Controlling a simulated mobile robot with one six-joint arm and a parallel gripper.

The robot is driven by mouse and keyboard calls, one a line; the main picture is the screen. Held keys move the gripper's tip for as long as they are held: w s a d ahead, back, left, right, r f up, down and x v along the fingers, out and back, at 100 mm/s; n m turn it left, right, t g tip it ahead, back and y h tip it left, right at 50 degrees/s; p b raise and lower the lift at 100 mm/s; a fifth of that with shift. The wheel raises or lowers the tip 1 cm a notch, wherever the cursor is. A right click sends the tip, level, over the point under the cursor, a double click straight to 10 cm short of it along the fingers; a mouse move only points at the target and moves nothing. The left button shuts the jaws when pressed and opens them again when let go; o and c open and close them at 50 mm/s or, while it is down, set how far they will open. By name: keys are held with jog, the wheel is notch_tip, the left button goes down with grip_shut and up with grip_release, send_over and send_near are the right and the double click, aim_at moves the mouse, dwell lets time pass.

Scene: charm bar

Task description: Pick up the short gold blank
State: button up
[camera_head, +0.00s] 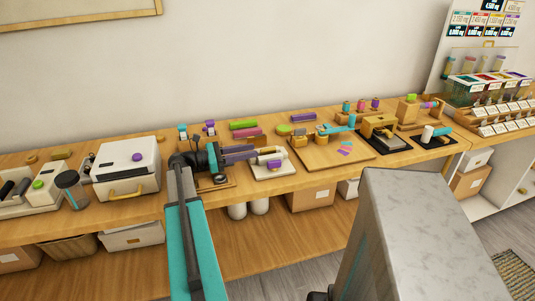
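My arm reaches up from the bottom of the head view to the worktop. My gripper (252,153) is over the table, left of centre, with its dark fingers pointing right. It is close to a small pale tray (262,174) that bears a light piece with a purple top (273,164). The picture is too small to tell whether the fingers are apart or closed, or whether anything is between them. I cannot single out the short gold blank. A small gold-brown piece (62,154) lies at the back left, but I cannot tell what it is.
A white box with a gold handle (128,176) and a dark-topped jar (70,186) stand left of my arm. Green and pink bars (246,132) lie behind my gripper. A wooden board (318,155) and black mats with tools (388,143) are to the right.

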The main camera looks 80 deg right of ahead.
aim_at(261, 150)
jog(key=shift+s+d+f, duration=0.2)
jog(key=shift+s+d, duration=0.1)
jog(key=shift+s, duration=0.25)
jog(key=shift+p+x, duration=0.5)
jog(key=shift+x, duration=2.65)
jog(key=shift+c, duration=0.5)
grip_shut()
